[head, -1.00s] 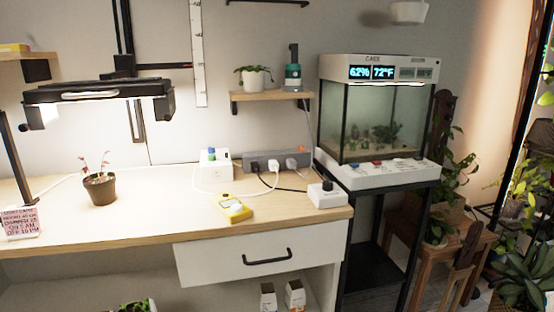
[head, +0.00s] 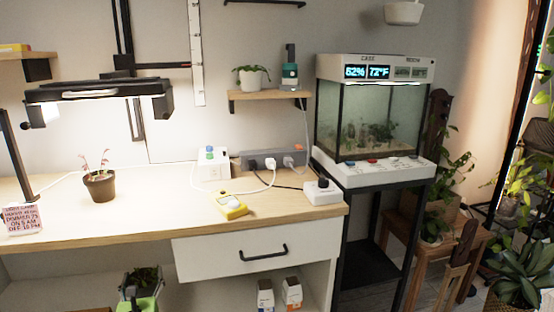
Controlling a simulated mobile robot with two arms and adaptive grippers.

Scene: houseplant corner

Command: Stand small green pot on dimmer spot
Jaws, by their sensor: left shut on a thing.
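The small green pot (head: 144,304) with a leafy plant is at the bottom edge of the head view, below the front edge of the desk. My left gripper (head: 141,288) is shut on it, with dark fingers on both sides; the pot's lower part is cut off by the frame. The white desk top (head: 150,215) is brightly lit under a lamp (head: 98,92). No spot marked as dimmer can be made out for sure. My right gripper is not in view.
A brown pot with a reddish plant (head: 100,186) stands under the lamp. A pink card (head: 21,219) is at the desk's left front. A yellow meter (head: 232,206), white boxes and cables occupy the right part. The middle front of the desk is clear.

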